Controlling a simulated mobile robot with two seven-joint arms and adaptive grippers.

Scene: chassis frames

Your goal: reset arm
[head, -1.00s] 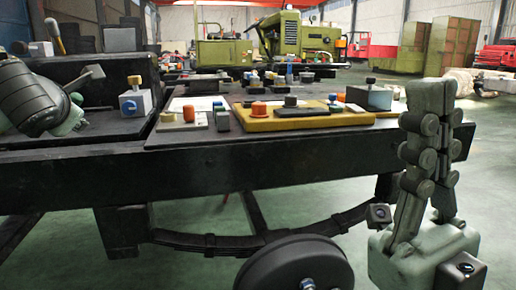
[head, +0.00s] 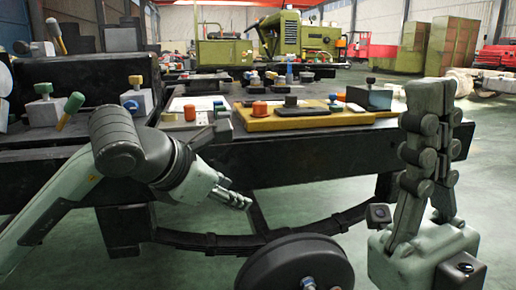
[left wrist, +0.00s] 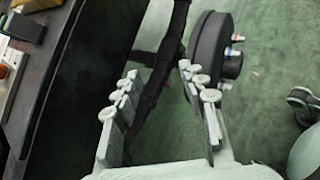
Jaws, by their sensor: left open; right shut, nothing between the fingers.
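My left gripper (head: 236,197) is in front of the dark chassis frame's front edge, below the level of its top, with its fingers pointing right. In the left wrist view its two fingers (left wrist: 162,100) stand apart with nothing between them. My right gripper (head: 432,130) stands upright at the right of the head view, fingers up and together, holding nothing. It is apart from the chassis frame (head: 300,160).
On the frame's top lie a yellow plate (head: 262,122), a grey box (head: 368,97) and several small coloured knobs and blocks. A black wheel (head: 295,265) is below the frame, near my left gripper, and also shows in the left wrist view (left wrist: 212,50). Green floor is open at the right.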

